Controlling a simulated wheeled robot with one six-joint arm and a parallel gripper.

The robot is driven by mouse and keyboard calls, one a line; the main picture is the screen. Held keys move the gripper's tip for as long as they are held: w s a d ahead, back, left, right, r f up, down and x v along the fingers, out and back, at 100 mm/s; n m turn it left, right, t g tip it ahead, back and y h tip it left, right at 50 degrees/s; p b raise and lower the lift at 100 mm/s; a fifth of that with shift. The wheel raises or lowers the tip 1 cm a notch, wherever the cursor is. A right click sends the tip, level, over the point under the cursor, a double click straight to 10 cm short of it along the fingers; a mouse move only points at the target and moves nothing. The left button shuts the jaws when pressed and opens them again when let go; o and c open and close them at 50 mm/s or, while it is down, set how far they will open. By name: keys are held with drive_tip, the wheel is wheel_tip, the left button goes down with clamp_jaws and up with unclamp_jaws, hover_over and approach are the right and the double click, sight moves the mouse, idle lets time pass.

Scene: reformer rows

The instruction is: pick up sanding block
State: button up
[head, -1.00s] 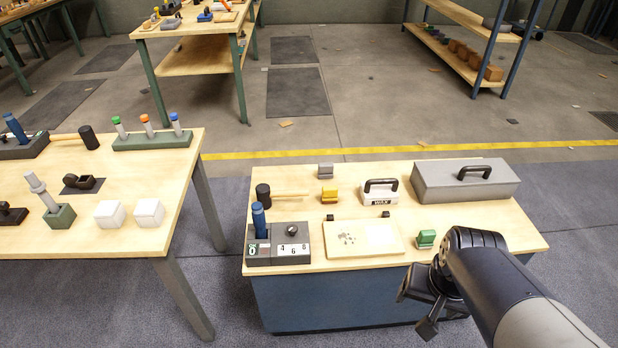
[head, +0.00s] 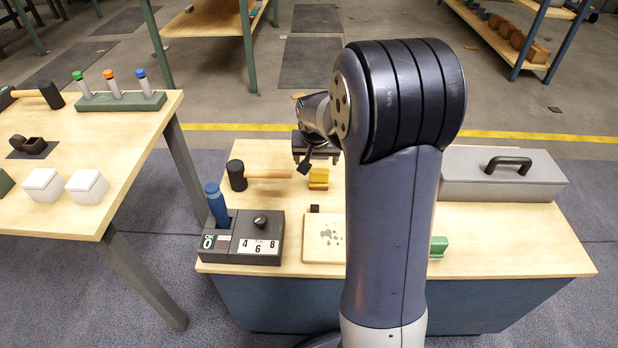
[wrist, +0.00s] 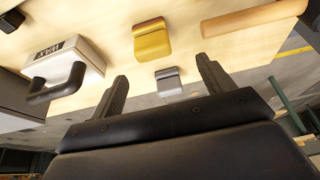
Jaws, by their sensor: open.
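Several small handled blocks sit on the workbench; I cannot tell which is the sanding block. A yellow one (head: 318,179) lies near the middle, and it also shows in the wrist view (wrist: 152,42). A grey one (wrist: 168,84) sits beyond it near the bench edge, hidden in the head view behind my gripper. A green one (head: 438,246) is partly hidden by my arm. My gripper (head: 308,160) is open and empty above the far part of the bench. In the wrist view its fingers (wrist: 162,72) appear on either side of the grey block, touching nothing visible.
A mallet (head: 238,175) lies left of the yellow block, its handle pointing toward it. The WAX box (wrist: 68,70) with a black handle stands on the other side. A grey toolbox (head: 500,174) is at right. A dial box (head: 258,238) and pale board (head: 322,240) are nearer.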

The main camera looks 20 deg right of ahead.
sight(320, 170)
drive_tip(key=x, duration=0.4)
drive_tip(key=shift+d+f+b, duration=0.1)
drive_tip(key=shift+f+b, duration=0.2)
drive_tip(key=shift+b, duration=0.05)
drive_tip(key=x, duration=0.1)
drive_tip(key=b+x, duration=0.1)
drive_tip(key=x, duration=0.3)
drive_tip(key=shift+s+d+f, duration=0.25)
drive_tip(key=shift+s+d, duration=0.05)
drive_tip(key=shift+c, duration=0.5)
drive_tip(key=shift+r, duration=0.1)
drive_tip(key=c, duration=1)
wheel_tip(320, 170, up, 10)
drive_tip(key=shift+p, duration=1.05)
